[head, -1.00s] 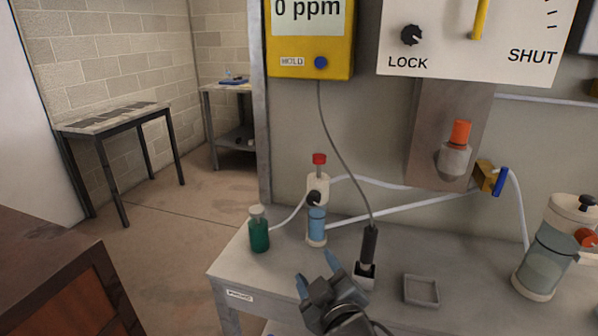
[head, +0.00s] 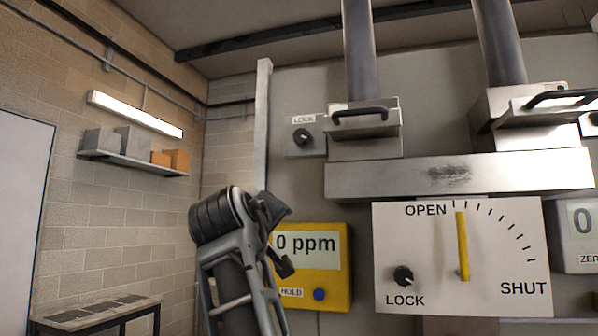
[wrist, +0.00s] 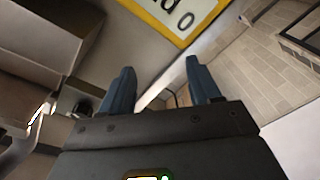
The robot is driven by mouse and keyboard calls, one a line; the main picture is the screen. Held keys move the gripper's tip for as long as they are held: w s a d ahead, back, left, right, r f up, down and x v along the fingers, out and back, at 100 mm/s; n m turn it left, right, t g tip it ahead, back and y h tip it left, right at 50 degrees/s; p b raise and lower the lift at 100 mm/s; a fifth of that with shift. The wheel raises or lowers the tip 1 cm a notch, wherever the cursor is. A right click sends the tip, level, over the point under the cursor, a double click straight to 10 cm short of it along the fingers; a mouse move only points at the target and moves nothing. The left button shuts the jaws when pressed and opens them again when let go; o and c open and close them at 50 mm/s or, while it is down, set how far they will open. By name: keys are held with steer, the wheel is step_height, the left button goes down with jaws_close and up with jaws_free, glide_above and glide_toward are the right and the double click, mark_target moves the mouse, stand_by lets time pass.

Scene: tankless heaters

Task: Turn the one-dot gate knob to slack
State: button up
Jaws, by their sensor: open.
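A small black knob (head: 303,137) sits on a grey plate at the upper left, beside a metal gate block with a black handle (head: 358,115). The label above it seems to read LOCK, but the print is small. A second black knob (head: 403,275) labelled LOCK is on the white OPEN–SHUT panel (head: 500,260). I cannot make out dots on either, nor the word slack. My gripper (head: 283,238) is in front of the yellow meter's left edge, below the upper knob and apart from both knobs. In the wrist view its blue fingers (wrist: 160,85) are spread and empty.
The yellow meter (head: 328,275) reads 0 ppm. A yellow lever (head: 462,245) stands upright near OPEN. A second gate handle (head: 560,97) is at the upper right, and two vertical pipes (head: 360,50) rise above. A shelf with boxes (head: 130,163) hangs on the left wall.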

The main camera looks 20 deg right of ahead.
mark_target(300, 136)
steer(key=s+d+r+m+g+h+p, duration=0.1)
steer(key=s+r, duration=0.1)
steer(key=r, duration=0.7)
steer(key=s+r+m+g+h, duration=0.1)
steer(key=s+r+h, duration=0.15)
steer(key=r, duration=0.75)
steer(key=shift+m+y, duration=0.3)
steer(key=shift+y, duration=0.15)
steer(key=p+x, duration=0.2)
steer(key=x, duration=0.4)
steer(key=shift+w+d, duration=0.15)
steer(key=shift+d, duration=0.05)
steer(key=shift+w+d+p, duration=0.35)
steer(key=shift+w, duration=0.1)
steer(key=c, duration=1)
steer(key=shift+c, duration=0.2)
